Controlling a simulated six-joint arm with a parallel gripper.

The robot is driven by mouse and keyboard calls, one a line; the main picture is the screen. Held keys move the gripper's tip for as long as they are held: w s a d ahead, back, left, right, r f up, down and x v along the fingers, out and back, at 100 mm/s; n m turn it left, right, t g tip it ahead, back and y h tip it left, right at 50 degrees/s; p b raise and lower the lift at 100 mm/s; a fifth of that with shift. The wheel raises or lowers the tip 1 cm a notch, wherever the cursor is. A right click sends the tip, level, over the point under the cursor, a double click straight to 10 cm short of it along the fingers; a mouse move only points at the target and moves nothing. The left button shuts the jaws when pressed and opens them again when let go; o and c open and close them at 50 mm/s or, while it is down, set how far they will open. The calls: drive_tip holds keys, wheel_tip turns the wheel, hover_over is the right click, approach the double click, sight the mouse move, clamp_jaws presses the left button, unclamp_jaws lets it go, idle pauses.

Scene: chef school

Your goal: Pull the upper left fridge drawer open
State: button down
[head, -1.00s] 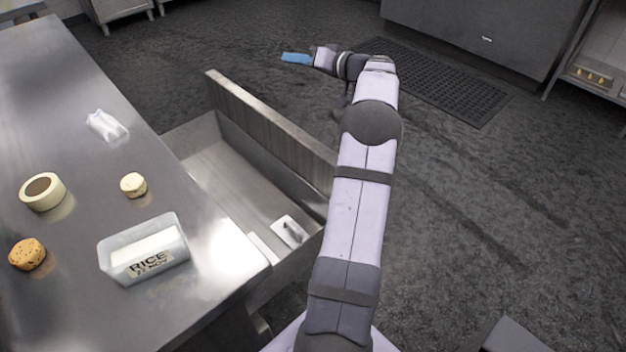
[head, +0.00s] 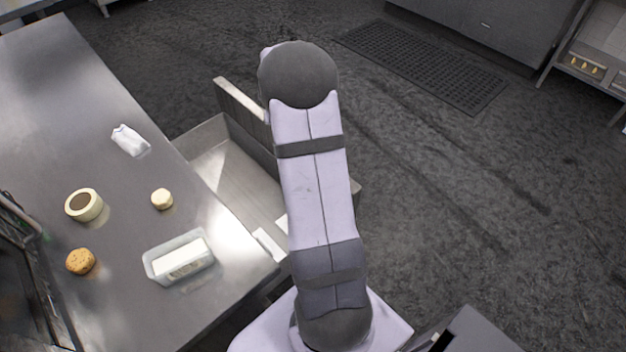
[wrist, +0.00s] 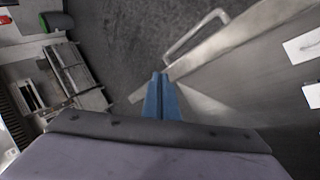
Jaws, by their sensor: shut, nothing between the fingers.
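A steel drawer (head: 232,165) stands well pulled out from the right side of the steel counter in the head view. Its upright front panel (head: 242,108) is partly hidden behind my arm. In the wrist view, a bar handle (wrist: 192,36) shows on a metal panel, at upper middle. My gripper (wrist: 162,78) shows there as two blue fingers pressed together, with nothing between them. The fingertips appear below and left of the handle, not around it. In the head view my gripper is hidden by the arm.
The counter (head: 110,290) holds a rice container (head: 180,258), a tape-like ring (head: 84,205), two small round items and a crumpled white item (head: 130,140). Open dark floor (head: 450,200) lies to the right, with a grated mat (head: 420,65) at the back.

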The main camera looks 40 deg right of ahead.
drive_tip(key=s+a+n+g+p, duration=0.35)
drive_tip(key=s+a+n, duration=0.2)
drive_tip(key=s, duration=0.35)
drive_tip(key=s+a+n+g+p, duration=0.35)
drive_tip(key=s+a+n, duration=0.2)
drive_tip(key=s, duration=0.45)
drive_tip(key=d+f, duration=0.4)
drive_tip(key=f, duration=0.6)
drive_tip(key=d+f+m+p, duration=0.1)
drive_tip(key=d+f, duration=0.3)
drive_tip(key=f, duration=0.6)
drive_tip(key=shift+w, duration=0.45)
drive_tip(key=shift+f, duration=0.1)
drive_tip(key=shift+d, duration=0.15)
